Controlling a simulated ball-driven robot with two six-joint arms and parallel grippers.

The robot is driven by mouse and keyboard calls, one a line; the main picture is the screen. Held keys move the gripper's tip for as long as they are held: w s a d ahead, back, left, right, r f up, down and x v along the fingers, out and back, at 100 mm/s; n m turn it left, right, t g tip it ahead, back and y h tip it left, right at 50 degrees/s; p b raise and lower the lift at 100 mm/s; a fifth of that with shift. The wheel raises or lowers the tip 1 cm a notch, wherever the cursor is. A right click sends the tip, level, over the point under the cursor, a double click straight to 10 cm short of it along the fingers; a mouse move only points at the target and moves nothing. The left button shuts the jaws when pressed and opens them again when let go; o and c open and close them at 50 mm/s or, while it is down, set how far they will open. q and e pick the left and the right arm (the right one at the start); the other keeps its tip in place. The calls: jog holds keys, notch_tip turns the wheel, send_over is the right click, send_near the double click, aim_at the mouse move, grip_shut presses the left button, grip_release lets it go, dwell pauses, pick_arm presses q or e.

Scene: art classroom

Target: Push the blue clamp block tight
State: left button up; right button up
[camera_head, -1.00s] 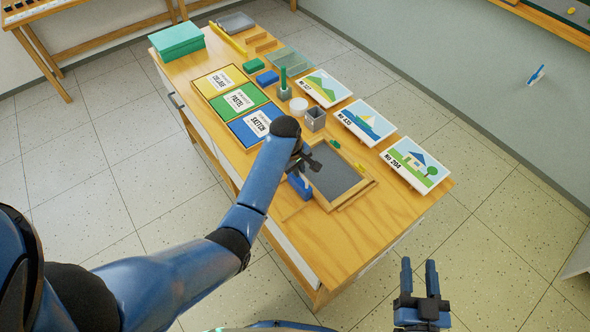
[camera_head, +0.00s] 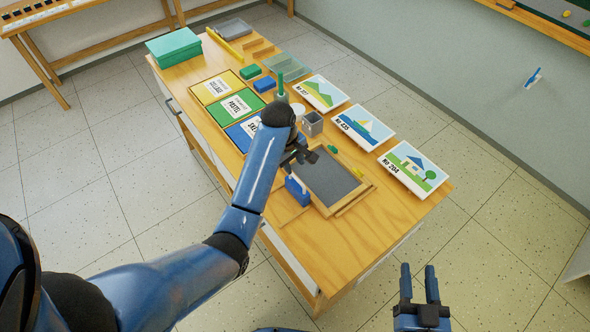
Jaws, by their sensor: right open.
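The blue clamp block (camera_head: 297,190) sits at the left edge of a wooden-framed grey board (camera_head: 333,179) on the table. I cannot tell whether it touches the frame. My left gripper (camera_head: 305,157) is above the table, just up from the blue block in the picture. Its dark fingers are small and partly hidden by my wrist, so their opening is unclear, and I see nothing held in them. My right gripper (camera_head: 419,284) is open and empty, off the table's right side, over the floor.
Three picture cards, the nearest with a house (camera_head: 414,168), line the table's right edge. A grey cup (camera_head: 313,124) and a green upright piece (camera_head: 280,85) stand beyond the board. Labelled panels, one green (camera_head: 239,104), lie left. The table's near end (camera_head: 325,250) is clear.

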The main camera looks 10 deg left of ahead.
pick_arm(q)
jog(key=shift+s+a+r, duration=0.1)
jog(key=shift+s+r, duration=0.05)
jog(key=shift+r, duration=0.85)
jog(key=shift+s+a+r, duration=0.1)
jog(key=shift+r, duration=0.85)
